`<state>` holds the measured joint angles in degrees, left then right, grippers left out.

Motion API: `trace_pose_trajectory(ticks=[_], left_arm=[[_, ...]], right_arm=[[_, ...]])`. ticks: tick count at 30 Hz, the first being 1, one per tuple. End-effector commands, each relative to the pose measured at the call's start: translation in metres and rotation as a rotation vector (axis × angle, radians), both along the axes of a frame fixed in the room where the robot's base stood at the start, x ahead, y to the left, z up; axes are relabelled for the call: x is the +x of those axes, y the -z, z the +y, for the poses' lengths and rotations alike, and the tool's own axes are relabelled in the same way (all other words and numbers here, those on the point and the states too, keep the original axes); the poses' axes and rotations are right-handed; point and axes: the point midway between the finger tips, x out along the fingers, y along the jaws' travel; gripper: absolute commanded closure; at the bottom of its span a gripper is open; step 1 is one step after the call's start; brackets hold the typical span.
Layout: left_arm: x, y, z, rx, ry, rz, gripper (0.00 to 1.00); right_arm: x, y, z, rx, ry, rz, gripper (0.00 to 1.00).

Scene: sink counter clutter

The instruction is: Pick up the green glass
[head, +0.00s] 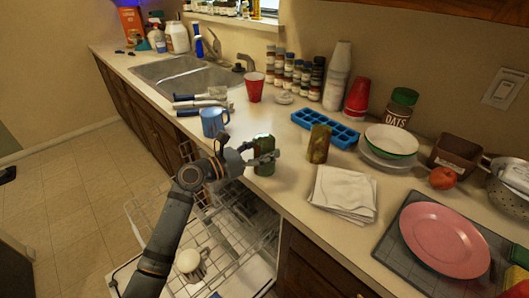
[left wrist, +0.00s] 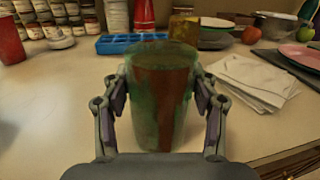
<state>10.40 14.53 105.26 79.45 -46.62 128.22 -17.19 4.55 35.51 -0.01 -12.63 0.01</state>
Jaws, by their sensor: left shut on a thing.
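The green glass (head: 264,150) is at the front edge of the counter, upright, with brownish patches on its side. My left gripper (head: 262,160) reaches it from the left and is shut on it. In the left wrist view the glass (left wrist: 160,97) stands between the two fingers (left wrist: 160,108), one on each side. I cannot tell whether its base touches the counter. A second, amber-green glass (head: 319,144) stands behind it to the right, apart from it. My right gripper is not in view.
A blue mug (head: 213,122) stands left of the glass. A blue ice tray (head: 325,129) lies behind and folded white cloths (head: 342,193) lie to the right. The open dishwasher rack (head: 228,240) is below the counter edge. A pink plate (head: 445,238) is at right.

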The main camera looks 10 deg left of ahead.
Motion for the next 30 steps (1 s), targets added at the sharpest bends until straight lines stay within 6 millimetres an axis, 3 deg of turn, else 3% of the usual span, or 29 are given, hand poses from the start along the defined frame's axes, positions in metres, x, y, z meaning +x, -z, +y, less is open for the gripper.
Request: trace_pose_trajectory(ticks=[8, 15, 22, 27, 30], left_arm=[[0.0, -0.004, 0.0, 0.0, 0.0, -0.003, 0.8], [-0.001, -0.038, 0.0, 0.0, 0.0, -0.007, 0.8], [-0.054, -0.1, -0.008, 0.006, 0.003, -0.007, 0.8], [-0.104, -0.116, -0.014, 0.011, 0.002, -0.001, 0.8], [-0.123, -0.124, -0.017, 0.009, 0.002, 0.001, 0.8]], right_arm=[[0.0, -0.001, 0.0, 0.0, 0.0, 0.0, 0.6], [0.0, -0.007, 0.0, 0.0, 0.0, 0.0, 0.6], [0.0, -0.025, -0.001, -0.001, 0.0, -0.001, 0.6], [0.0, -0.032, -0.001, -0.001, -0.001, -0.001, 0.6], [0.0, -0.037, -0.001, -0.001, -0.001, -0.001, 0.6]])
